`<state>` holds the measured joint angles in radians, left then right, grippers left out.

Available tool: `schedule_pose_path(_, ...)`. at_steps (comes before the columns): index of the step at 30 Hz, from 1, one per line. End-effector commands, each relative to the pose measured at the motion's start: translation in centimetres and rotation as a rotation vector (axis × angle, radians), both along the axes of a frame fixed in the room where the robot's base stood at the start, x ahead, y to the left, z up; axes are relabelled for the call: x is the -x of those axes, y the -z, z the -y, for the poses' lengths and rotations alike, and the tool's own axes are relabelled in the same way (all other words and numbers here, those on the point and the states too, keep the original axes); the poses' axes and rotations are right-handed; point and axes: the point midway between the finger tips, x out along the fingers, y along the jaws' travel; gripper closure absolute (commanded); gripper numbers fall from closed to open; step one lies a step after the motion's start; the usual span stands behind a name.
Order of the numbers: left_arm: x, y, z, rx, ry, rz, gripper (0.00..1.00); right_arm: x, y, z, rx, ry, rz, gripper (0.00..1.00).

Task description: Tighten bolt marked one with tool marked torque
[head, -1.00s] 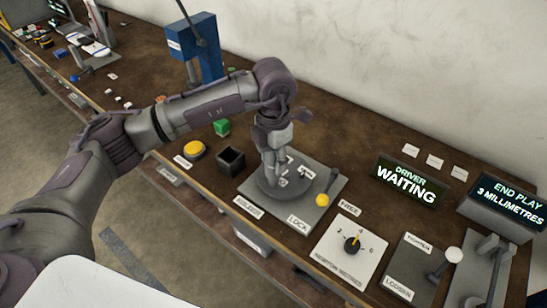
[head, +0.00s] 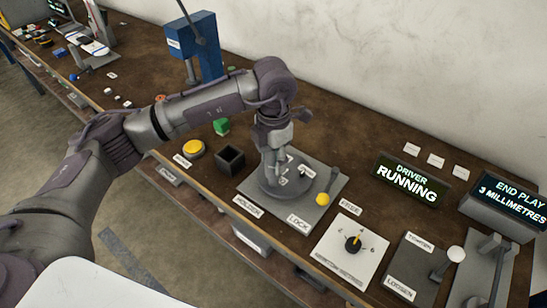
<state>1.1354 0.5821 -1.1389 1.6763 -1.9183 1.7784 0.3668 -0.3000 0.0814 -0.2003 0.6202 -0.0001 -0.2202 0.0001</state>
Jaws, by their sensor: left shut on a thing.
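My left gripper (head: 275,172) points down over the round grey plate (head: 296,190) of the holder. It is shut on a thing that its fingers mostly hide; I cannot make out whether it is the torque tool. Small labels stand on the plate close around the fingertips, too small to read. The bolt marked one cannot be picked out; the gripper covers part of the plate. The driver display (head: 411,185) reads DRIVER RUNNING. My right gripper is not in view.
A yellow-knobbed lever (head: 323,198) stands by the LOCK label. A newton metres dial (head: 353,243), a tighten/loosen lever (head: 447,262) and an end play display (head: 510,200) reading 3 millimetres are at the right. A black open box (head: 230,160) and yellow button (head: 193,149) stand left.

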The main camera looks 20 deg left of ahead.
Motion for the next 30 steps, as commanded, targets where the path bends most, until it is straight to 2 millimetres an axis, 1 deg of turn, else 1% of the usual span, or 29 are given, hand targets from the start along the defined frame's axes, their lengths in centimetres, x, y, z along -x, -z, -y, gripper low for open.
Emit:
schedule_pose_path(13, -0.04, 0.12, 0.01, 0.001, 0.000, 0.002, 1.00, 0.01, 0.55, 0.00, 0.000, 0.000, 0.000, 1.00)
schedule_pose_path(30, 0.00, 0.23, 0.01, 0.001, 0.000, 0.000, 1.00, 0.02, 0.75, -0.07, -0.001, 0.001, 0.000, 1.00)
